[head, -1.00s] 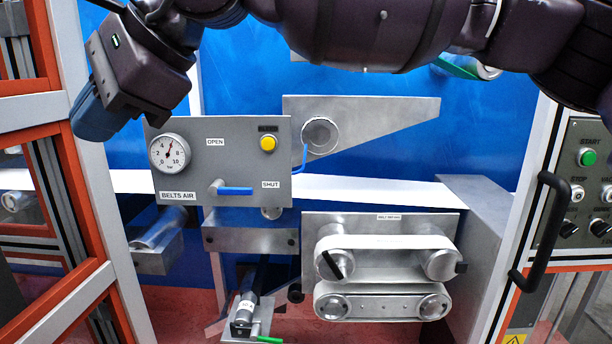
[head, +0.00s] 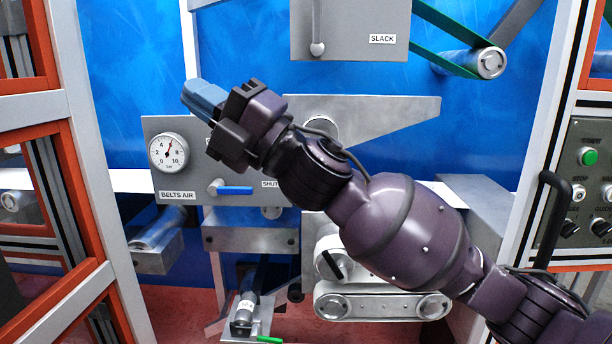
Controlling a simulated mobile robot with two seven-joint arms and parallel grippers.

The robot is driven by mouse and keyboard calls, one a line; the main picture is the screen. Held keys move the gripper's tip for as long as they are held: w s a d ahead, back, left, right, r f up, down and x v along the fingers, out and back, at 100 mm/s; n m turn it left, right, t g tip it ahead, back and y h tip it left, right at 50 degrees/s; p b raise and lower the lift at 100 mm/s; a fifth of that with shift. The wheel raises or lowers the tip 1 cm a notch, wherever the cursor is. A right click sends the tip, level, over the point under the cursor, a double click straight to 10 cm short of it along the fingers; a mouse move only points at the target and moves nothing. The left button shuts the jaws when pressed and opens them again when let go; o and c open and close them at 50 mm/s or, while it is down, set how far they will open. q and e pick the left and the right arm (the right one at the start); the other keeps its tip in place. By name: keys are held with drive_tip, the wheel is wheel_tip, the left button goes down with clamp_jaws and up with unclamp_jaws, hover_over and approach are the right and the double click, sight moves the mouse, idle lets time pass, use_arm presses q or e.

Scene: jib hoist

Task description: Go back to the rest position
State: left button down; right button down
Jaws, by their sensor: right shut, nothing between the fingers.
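My right arm comes in from the lower right and crosses the middle of the head view. My right gripper (head: 201,99) is at its end, pointing up and left, shut and empty. It hangs in front of the blue back wall, above the upper edge of the grey BELTS AIR panel (head: 170,188), and touches nothing that I can see. My left gripper is not in view. The arm hides part of the panel's right side, including its yellow button, and much of the belt unit (head: 395,306).
A pressure gauge (head: 168,153) and a blue-handled valve lever (head: 235,190) are on the panel. A SLACK panel (head: 350,35) hangs above. An orange and white frame (head: 85,200) stands left. A control box (head: 585,185) and black door handle (head: 540,225) are at right.

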drive_tip(key=w+d+f+m+t+h, duration=0.3)
drive_tip(key=d+f+m+t+h, duration=0.2)
drive_tip(key=d+f+m, duration=0.3)
drive_tip(key=w+d+f+m+t+h, duration=0.3)
drive_tip(key=d+f+m+t+h, duration=0.15)
drive_tip(key=f+m, duration=0.55)
drive_tip(key=w+d+f+m+t+h, duration=0.3)
drive_tip(key=d+f+m+t+h, duration=0.2)
drive_tip(key=d+f+m, duration=0.4)
drive_tip(key=s+d+f+m+g+h, duration=0.1)
drive_tip(key=s+d+f+m+h, duration=0.15)
drive_tip(key=f, duration=0.55)
drive_tip(key=s+d+f+m+g+h, duration=0.1)
drive_tip(key=s+d+f+h, duration=0.2)
drive_tip(key=f, duration=0.4)
drive_tip(key=s+d+f+m+g+h, duration=0.2)
drive_tip(key=s+d+f, duration=0.4)
drive_tip(key=s+f, duration=0.5)
drive_tip(key=s+d+f+m+g+h, duration=0.2)
drive_tip(key=s+d+f, duration=0.4)
drive_tip(key=s+f, duration=0.5)
drive_tip(key=s+m+g, duration=0.1)
drive_tip(key=s, duration=0.1)
drive_tip(key=shift+s+d+g, duration=0.35)
